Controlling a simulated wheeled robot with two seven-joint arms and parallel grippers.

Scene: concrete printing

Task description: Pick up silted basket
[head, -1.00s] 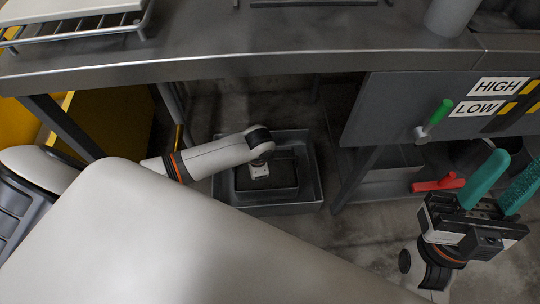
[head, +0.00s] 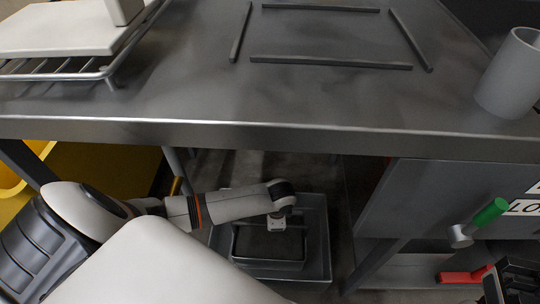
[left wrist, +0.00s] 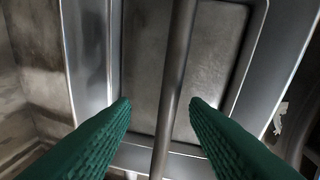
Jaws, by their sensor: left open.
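The basket (head: 268,262) is a dark rectangular box inside a larger grey tub (head: 319,240) on the floor under the metal table. My left gripper (head: 277,224) is over the basket in the head view, its fingers hidden there. In the left wrist view the left gripper (left wrist: 160,104) is open. Its two green textured fingers are on either side of a metal bar (left wrist: 175,70), apparently the basket's handle, with a gap on both sides. The basket's grey floor (left wrist: 215,60) shows below. Part of my right gripper (head: 515,280) shows at the lower right, its fingers out of frame.
The table edge (head: 250,132) overhangs the tub. A table leg (head: 370,265) and a grey cabinet panel (head: 420,205) stand right of it. A grey cup (head: 510,75) stands on the table.

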